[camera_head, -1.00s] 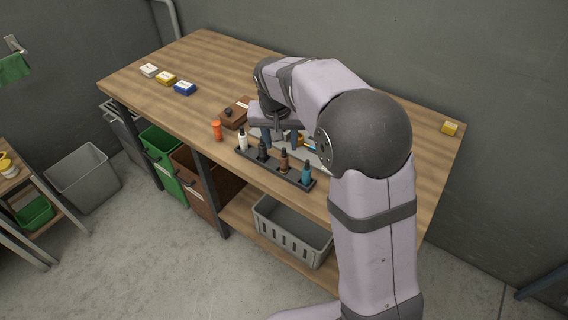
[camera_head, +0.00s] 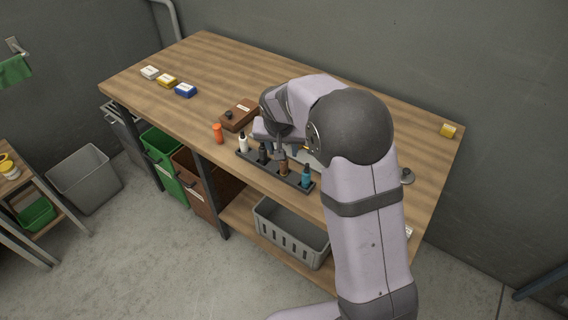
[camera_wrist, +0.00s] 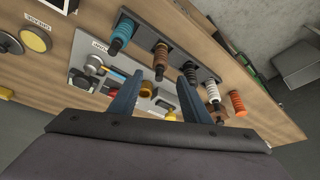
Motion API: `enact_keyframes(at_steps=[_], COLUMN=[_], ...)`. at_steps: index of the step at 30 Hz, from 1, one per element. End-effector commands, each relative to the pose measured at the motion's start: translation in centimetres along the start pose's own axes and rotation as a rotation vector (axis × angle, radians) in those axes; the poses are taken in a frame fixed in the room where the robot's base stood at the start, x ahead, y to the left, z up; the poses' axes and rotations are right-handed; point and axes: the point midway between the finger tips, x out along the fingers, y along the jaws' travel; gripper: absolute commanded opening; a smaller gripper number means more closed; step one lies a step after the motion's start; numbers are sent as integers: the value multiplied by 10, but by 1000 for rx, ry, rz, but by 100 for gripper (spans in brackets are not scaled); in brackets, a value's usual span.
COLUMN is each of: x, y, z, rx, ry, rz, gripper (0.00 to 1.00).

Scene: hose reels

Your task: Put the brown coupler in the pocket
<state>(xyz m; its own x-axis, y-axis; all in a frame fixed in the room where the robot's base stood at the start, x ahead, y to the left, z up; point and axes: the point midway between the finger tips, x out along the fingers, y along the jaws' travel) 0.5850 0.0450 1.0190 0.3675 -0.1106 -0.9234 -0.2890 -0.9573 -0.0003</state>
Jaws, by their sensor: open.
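The brown coupler (camera_head: 284,165), with a dark tip, stands in a slot of the dark rack (camera_head: 243,154) along the bench's front edge. It also shows in the wrist view (camera_wrist: 162,50). My gripper (camera_wrist: 161,80) is open and empty. Its blue-grey fingertips appear on either side of the coupler's dark tip in the wrist view; I see no contact and cannot tell the exact gap. In the head view my gripper (camera_head: 281,152) is just above the rack. A grey tray (camera_wrist: 88,45) with several small parts lies beside the rack. I cannot make out which place is the pocket.
White (camera_head: 243,143), black (camera_head: 262,153) and teal (camera_head: 306,175) couplers stand in the same rack. An orange one (camera_head: 218,133) stands left of it. A brown box (camera_head: 238,118) is behind. Small blocks lie at the far left. The bench's left middle is clear.

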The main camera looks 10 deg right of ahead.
Motion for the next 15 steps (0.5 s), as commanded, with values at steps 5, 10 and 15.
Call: enact_keyframes(at_steps=[5, 10, 15], x=[18, 34, 39], y=[3, 2, 2], z=[0, 0, 0], rx=[1, 1, 1], ry=[-5, -3, -1], rz=[2, 1, 0], gripper=[43, 43, 43])
